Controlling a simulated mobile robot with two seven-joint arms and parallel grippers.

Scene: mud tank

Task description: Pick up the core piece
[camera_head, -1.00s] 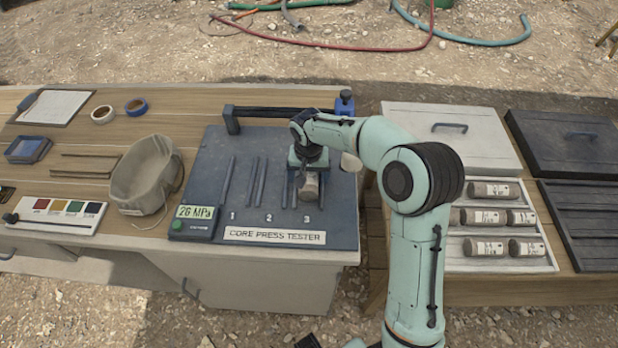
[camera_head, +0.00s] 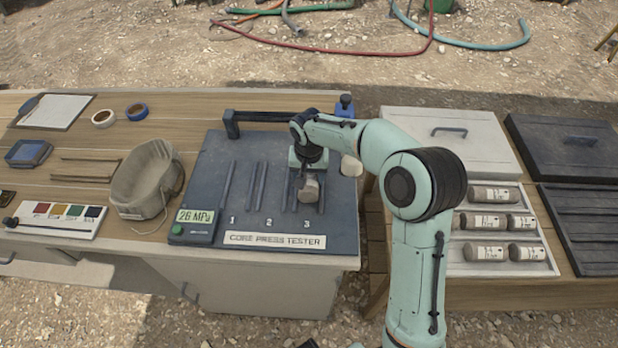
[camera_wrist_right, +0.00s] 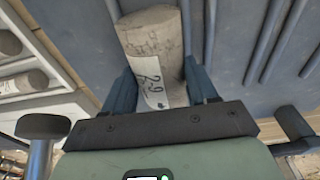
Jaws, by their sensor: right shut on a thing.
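A grey-brown cylindrical core piece (camera_head: 309,190) is at slot 3 of the dark core press tester (camera_head: 207,160). My right gripper (camera_head: 308,178) comes down over it from above and hides part of it. In the right wrist view the core piece (camera_wrist_right: 152,45) has a white label reading about "2.9". It lies between the two blue fingers of the right gripper (camera_wrist_right: 160,88), which are shut on it. I cannot tell whether the core is clear of the tester's surface. My left gripper is not in view.
Several labelled cores lie in a white tray (camera_head: 456,268) on the right, below a white lid (camera_head: 480,140). A cloth bag (camera_head: 145,180), a "26 MPa" display (camera_head: 195,216) and tape rolls (camera_head: 104,117) are on the left. Slots 1 and 2 look empty.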

